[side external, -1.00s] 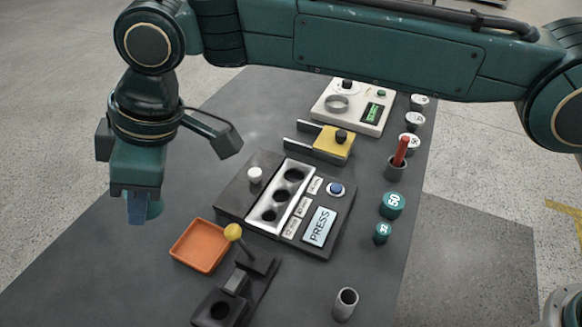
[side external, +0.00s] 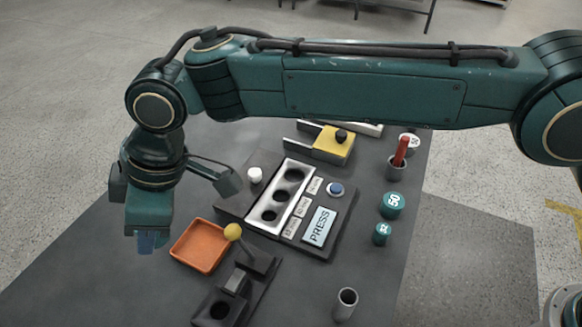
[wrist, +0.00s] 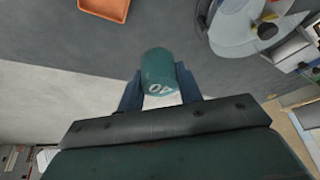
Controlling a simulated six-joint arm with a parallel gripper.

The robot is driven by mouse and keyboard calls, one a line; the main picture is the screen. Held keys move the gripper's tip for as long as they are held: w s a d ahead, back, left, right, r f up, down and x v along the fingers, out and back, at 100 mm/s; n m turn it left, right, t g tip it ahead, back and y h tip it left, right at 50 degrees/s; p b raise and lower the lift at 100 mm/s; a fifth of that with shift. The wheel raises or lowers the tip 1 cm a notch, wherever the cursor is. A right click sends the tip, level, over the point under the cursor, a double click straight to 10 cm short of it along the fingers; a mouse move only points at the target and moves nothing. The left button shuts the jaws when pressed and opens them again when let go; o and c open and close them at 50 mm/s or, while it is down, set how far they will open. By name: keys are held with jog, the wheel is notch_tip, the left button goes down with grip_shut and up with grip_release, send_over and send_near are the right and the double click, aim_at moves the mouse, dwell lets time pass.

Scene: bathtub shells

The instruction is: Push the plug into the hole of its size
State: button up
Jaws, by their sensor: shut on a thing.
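My gripper (side external: 147,241) hangs at the left of the side view, left of the orange tray and away from the hole block. In the wrist view its fingers (wrist: 160,100) are shut on a teal plug (wrist: 158,70) marked 40; the side view mostly hides it. The hole block has a pale plate (side external: 266,227) with three dark round holes of different sizes, the largest (side external: 294,175) at the far end, the middle one (side external: 281,195) and the smallest (side external: 269,215) nearest. Two other teal plugs, 50 (side external: 392,205) and 32 (side external: 382,233), stand right of the block.
An orange tray (side external: 200,246) and a yellow-knobbed lever (side external: 233,232) stand between my gripper and the block. A PRESS panel (side external: 319,226) and blue button (side external: 335,189) are on the block. A yellow fixture (side external: 333,146), a cup with a red stick (side external: 397,165) and a grey tube (side external: 345,303) stand around.

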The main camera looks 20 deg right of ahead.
aim_at(185, 292)
notch_tip(185, 292, down, 20)
jog(key=shift+r, duration=0.1)
dwell(1.0)
jog(key=shift+f, duration=0.2)
jog(key=o, duration=1)
jog(key=v, duration=1.2)
jog(key=shift+r, duration=0.2)
